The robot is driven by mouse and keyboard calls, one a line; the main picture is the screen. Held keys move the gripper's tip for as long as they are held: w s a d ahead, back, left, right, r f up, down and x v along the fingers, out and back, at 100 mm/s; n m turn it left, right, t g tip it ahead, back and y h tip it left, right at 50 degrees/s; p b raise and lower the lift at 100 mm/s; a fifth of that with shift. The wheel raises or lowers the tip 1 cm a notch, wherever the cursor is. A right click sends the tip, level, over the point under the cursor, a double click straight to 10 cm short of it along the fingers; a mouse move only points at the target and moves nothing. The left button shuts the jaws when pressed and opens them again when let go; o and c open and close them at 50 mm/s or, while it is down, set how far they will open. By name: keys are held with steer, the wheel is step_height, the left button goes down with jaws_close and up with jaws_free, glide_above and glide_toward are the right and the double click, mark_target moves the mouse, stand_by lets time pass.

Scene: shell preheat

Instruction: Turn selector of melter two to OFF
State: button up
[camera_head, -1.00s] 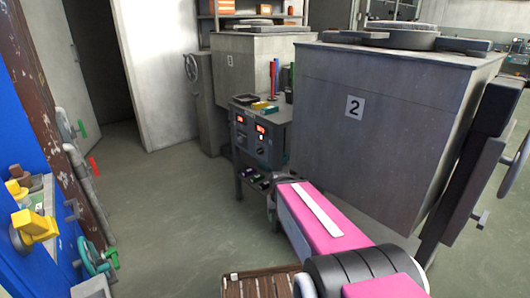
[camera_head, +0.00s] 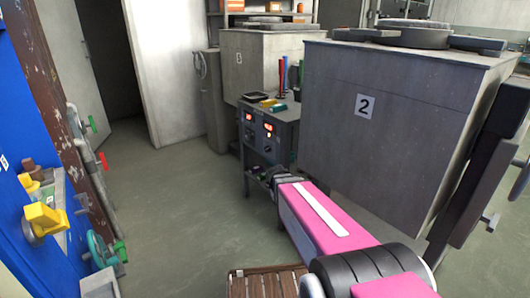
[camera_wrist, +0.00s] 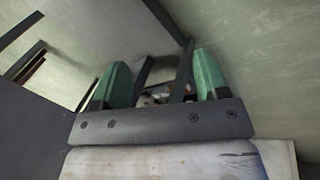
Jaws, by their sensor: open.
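Melter two (camera_head: 364,150) is the big grey box with a "2" label, at the right of the head view. A dark control console (camera_head: 257,137) stands to its left, with two lit red displays and small dark knobs below them. The knobs are too small to read their positions, and no OFF mark is legible. My pink arm reaches toward the console's lower right. My gripper (camera_wrist: 162,82) shows in the wrist view with two green fingertips apart and nothing clearly between them. The selector is not recognisable in the wrist view.
Another grey melter (camera_head: 258,60) stands behind the console. A shelf under the console top holds small items. A blue panel with a yellow handle (camera_head: 42,218) and teal valve (camera_head: 100,250) lines the left. A slatted wooden surface (camera_head: 262,284) lies at bottom centre. Open floor lies left of the console.

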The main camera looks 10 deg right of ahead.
steer(key=w+f+t+h, duration=0.15)
steer(key=w+h, duration=0.35)
steer(key=w, duration=0.9)
steer(key=n+t+h, duration=0.1)
steer(key=t+h, duration=0.5)
steer(key=t, duration=0.3)
glide_toward(266, 150)
steer(key=x, duration=0.9)
steer(key=shift+w, duration=0.1)
steer(key=c, duration=0.9)
